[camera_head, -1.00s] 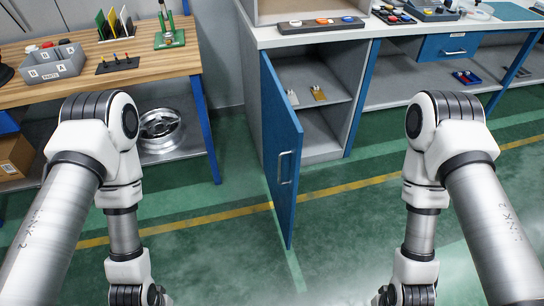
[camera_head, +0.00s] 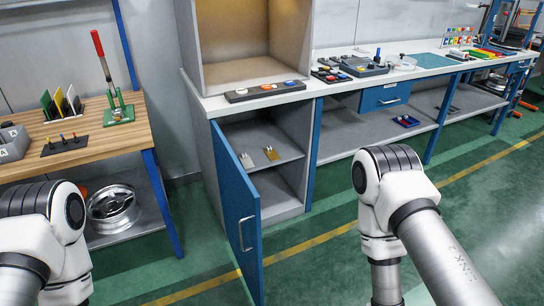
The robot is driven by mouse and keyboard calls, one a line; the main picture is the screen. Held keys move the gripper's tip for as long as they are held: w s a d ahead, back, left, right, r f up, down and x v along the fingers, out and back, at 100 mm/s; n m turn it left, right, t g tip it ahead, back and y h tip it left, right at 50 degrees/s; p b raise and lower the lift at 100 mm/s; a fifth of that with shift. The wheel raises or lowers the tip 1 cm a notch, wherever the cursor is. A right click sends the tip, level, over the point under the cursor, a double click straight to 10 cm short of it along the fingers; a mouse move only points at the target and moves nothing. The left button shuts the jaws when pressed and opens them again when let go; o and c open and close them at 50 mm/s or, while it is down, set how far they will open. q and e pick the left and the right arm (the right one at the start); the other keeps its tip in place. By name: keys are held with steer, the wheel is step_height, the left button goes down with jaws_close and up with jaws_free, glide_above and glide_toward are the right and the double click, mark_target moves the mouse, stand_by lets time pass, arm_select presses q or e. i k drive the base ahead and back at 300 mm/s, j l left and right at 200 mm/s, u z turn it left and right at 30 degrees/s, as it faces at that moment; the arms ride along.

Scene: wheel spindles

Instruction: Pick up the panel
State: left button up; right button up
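I cannot tell for certain which thing is the panel. Thin upright panels in a rack, among them a yellow panel (camera_head: 59,102), stand on the wooden bench at left. A dark button strip (camera_head: 265,91) lies on the white counter, and two small plates, one grey (camera_head: 246,160) and one brass-coloured (camera_head: 271,153), are on the shelf inside the open cabinet. My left arm is at the lower left and my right arm at the lower right. Both grippers are outside the picture, so what they hold is hidden.
The blue cabinet door (camera_head: 236,205) stands open toward me. The wooden bench (camera_head: 115,138) holds a red-handled press (camera_head: 105,75); a wheel rim (camera_head: 112,209) lies on its lower shelf. A blue tray (camera_head: 406,121) is under the counter. Green floor (camera_head: 190,215) is clear between bench and cabinet.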

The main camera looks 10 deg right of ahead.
mark_target(273, 155)
steer(key=i+l, duration=0.2)
steer(key=l, duration=0.15)
steer(key=i+l+u, duration=0.1)
steer(key=i+l, duration=0.35)
steer(key=l, duration=0.3)
steer(key=i+l+u, duration=0.15)
steer(key=l, duration=0.2)
steer(key=i+l, duration=0.25)
steer(key=l, duration=0.15)
steer(key=i+l, duration=0.3)
steer(key=i+l+u, duration=0.1)
steer(key=i+l, duration=0.2)
steer(key=l, duration=0.15)
steer(key=i+l+u, duration=0.1)
steer(key=i+l, duration=0.15)
steer(key=l, duration=0.2)
steer(key=i+l, duration=0.25)
steer(key=l, duration=0.15)
steer(key=i+l+u, duration=0.1)
steer(key=i+l, duration=0.2)
steer(key=l, duration=0.15)
